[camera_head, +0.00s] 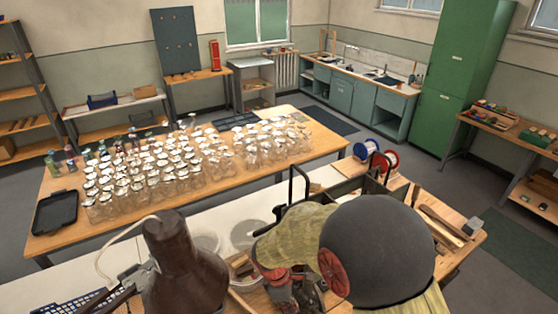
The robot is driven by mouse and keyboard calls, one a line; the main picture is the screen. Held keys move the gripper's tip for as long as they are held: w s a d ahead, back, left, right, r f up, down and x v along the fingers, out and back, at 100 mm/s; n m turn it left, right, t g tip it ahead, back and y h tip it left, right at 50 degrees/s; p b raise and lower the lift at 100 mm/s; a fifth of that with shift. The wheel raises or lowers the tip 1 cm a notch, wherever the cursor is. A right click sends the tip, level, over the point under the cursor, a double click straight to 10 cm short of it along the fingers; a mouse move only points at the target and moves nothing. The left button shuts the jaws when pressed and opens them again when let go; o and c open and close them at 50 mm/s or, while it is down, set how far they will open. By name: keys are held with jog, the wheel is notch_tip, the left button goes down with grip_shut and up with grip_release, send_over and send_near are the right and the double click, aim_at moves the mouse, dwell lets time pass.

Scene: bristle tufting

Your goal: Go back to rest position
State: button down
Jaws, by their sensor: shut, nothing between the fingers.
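My arm fills the lower right of the head view, with a large dark grey rounded joint, a red disc and olive cloth sleeves. It bends over the near bench and down toward the bottom edge. My gripper (308,294) is a small dark shape beside red parts at the low end of the arm. It is shut with nothing held; its fingertips are hard to make out against the clutter.
A wooden table (318,127) behind holds many glass jars (130,180) and a black tray (55,212). A brown bulky object (178,265) stands left of my arm. Blue and red spools (384,163) sit beyond it. The white bench top (112,262) is partly clear.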

jog(key=s+d+r+m+t+y+b, duration=0.1)
jog(key=s+d+r+m+t+b, duration=0.1)
jog(key=s+d+m+b, duration=0.5)
jog(key=s+d+r+m+t+y+b, duration=0.1)
jog(key=s+d+r+m+t+b, duration=0.2)
jog(key=b, duration=1.3)
jog(key=shift+s+d+r+m+t+y, duration=0.35)
jog(key=shift+s+d+r+m, duration=0.6)
jog(key=shift+s+d+m, duration=2.15)
jog(key=shift+w+a+m, duration=0.25)
jog(key=shift+a+m, duration=0.05)
jog(key=shift+a, duration=0.15)
